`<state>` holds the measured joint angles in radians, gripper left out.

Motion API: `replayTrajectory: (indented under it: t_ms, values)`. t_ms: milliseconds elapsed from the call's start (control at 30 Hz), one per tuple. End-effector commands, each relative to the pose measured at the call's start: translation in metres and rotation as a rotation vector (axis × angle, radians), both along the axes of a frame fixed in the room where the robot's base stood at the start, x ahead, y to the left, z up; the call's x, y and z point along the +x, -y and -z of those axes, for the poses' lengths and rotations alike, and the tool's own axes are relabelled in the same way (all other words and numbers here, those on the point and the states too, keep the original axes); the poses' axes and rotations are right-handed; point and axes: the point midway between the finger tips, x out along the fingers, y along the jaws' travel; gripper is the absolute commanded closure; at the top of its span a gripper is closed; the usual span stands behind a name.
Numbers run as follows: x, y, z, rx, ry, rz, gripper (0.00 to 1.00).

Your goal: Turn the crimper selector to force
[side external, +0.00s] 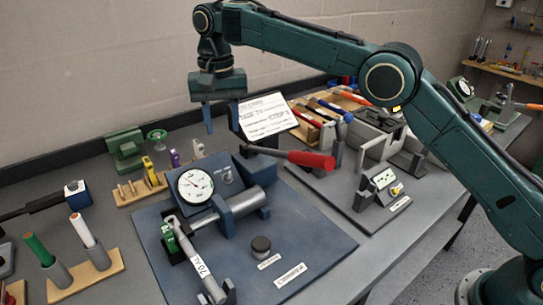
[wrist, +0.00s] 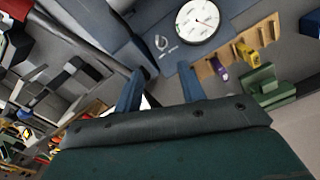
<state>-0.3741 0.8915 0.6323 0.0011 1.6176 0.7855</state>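The crimper stands on a blue base plate (side external: 325,238), with a round white dial gauge (side external: 196,185) and a grey cylinder (side external: 243,203). A small selector-like knob (side external: 227,176) sits on the blue panel right of the gauge. In the wrist view this knob (wrist: 161,43) shows beside the gauge (wrist: 198,21), with unreadable lettering by it. A dark round knob (side external: 261,245) stands on the plate's front; which knob is the selector is not certain. My gripper (side external: 221,126) hangs above and behind the panel, fingers apart and empty. The wrist view shows its blue fingers (wrist: 161,76) pointing towards the panel.
A red-handled lever (side external: 311,159) sticks out right of the panel. A white written card (side external: 267,116) stands behind. A grey fixture (side external: 375,150) is at right, green and white cylinders at left. The plate's front right is mostly bare.

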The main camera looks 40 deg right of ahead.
Motion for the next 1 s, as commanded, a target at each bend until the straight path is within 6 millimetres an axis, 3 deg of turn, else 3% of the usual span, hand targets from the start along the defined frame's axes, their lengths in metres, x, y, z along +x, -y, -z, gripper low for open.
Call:
replayTrajectory:
  t_ms: [367,800,1000]
  values:
    - [-0.001,0.0,0.039,-0.002,-0.004,0.0,0.6]
    - [-0.001,0.0,0.102,-0.001,-0.003,0.0,0.6]
    - [-0.001,0.0,0.119,-0.001,-0.001,0.0,0.6]
